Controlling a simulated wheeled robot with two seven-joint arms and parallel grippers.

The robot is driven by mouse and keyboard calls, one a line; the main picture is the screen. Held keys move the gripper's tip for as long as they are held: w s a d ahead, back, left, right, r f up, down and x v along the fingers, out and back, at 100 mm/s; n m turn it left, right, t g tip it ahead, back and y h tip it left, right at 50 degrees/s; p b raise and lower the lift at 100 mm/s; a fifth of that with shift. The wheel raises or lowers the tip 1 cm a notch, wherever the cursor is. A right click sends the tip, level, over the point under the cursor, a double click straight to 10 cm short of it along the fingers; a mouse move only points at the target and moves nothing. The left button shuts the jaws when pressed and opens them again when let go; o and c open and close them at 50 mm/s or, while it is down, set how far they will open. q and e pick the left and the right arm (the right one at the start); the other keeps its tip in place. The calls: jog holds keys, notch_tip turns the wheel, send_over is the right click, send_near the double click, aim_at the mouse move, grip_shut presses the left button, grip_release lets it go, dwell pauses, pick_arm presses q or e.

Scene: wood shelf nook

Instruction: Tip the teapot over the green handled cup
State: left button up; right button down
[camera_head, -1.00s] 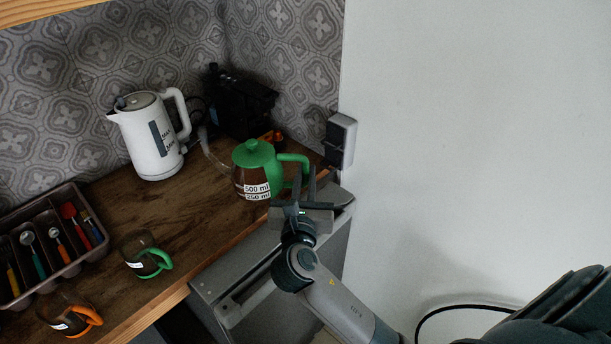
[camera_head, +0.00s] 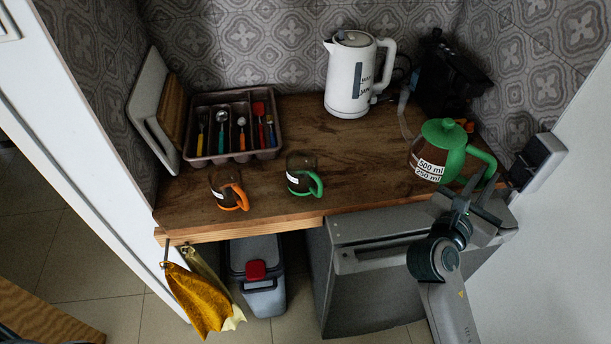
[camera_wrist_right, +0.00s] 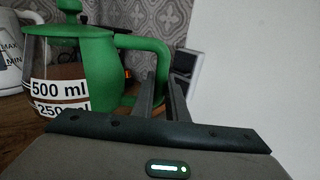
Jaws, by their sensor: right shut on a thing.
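The teapot (camera_head: 422,152) is glass with a green lid and green handle and carries 500 ml and 250 ml labels. It stands upright at the right of the wooden counter, with brown liquid inside; it also shows in the right wrist view (camera_wrist_right: 95,62). My right gripper (camera_head: 477,186) is shut on the teapot's handle, its fingers on either side of it in the right wrist view (camera_wrist_right: 162,88). The green handled cup (camera_head: 301,175) stands upright near the counter's front edge, left of the teapot, apart from it. My left gripper is not in view.
An orange handled cup (camera_head: 222,184) stands left of the green one. A cutlery tray (camera_head: 200,160), white kettle (camera_head: 350,80) and dark machine (camera_head: 450,75) line the back. The wall at right is close to the teapot. Bare counter lies between green cup and teapot.

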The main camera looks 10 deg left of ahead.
jog(key=shift+r, duration=0.1)
dwell(0.4)
jog(key=shift+s+a+f+n+t+y, duration=0.3)
jog(key=shift+s+n+y, duration=0.1)
jog(key=shift+s+y, duration=0.25)
jog(key=s+a+n+t+y, duration=0.2)
jog(key=s+a+n+y, duration=0.3)
jog(key=s, duration=0.7)
jog(key=shift+a+f+n+y, duration=0.3)
jog(key=shift+a+y, duration=0.85)
jog(key=shift+y, duration=0.5)
